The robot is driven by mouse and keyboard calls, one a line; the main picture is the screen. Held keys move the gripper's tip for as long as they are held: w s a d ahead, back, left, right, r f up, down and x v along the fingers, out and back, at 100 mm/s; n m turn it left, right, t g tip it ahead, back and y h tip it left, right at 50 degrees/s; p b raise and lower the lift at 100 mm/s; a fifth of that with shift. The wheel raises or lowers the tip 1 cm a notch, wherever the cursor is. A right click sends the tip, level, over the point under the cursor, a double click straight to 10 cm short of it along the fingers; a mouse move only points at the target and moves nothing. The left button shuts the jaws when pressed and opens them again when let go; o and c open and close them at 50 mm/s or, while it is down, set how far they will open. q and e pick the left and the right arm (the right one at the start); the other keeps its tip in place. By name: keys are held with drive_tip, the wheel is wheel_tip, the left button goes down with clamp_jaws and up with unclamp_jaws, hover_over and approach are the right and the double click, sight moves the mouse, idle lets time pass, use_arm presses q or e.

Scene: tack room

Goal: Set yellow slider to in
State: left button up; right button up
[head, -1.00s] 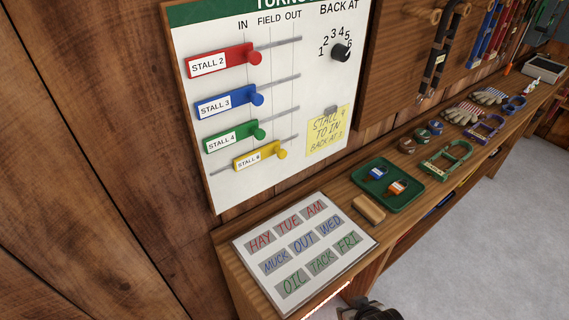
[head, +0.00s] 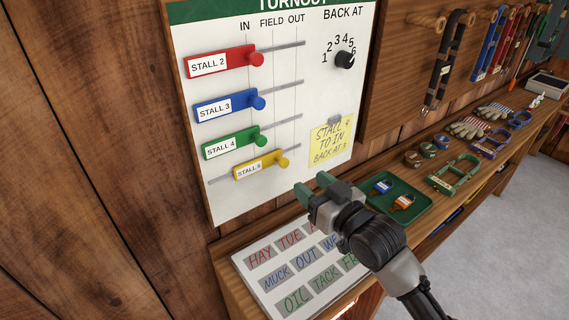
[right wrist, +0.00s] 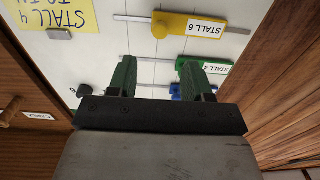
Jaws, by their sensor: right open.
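The yellow slider (head: 258,166), labelled STALL 6, is the lowest on the white turnout board (head: 240,205). Its round knob (head: 282,162) stands near the FIELD line, right of the other knobs. The slider also shows, upside down, at the top of the right wrist view (right wrist: 188,25). My right gripper (head: 313,187) is open and empty, below and right of the knob and apart from it. In the right wrist view its green fingers (right wrist: 158,70) point up toward the board, with the knob beyond the gap between them. My left gripper is not in view.
Red (head: 222,62), blue (head: 225,105) and green (head: 232,143) sliders sit above, knobs near the IN line. A dial (head: 344,60) and yellow note (head: 331,142) are right of them. A magnet board (head: 270,285) and green tray (head: 420,212) lie on the shelf below.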

sight(286, 164)
drive_tip(key=x, duration=1)
drive_tip(key=shift+p, duration=0.3)
drive_tip(key=shift+c, duration=0.2)
clamp_jaws()
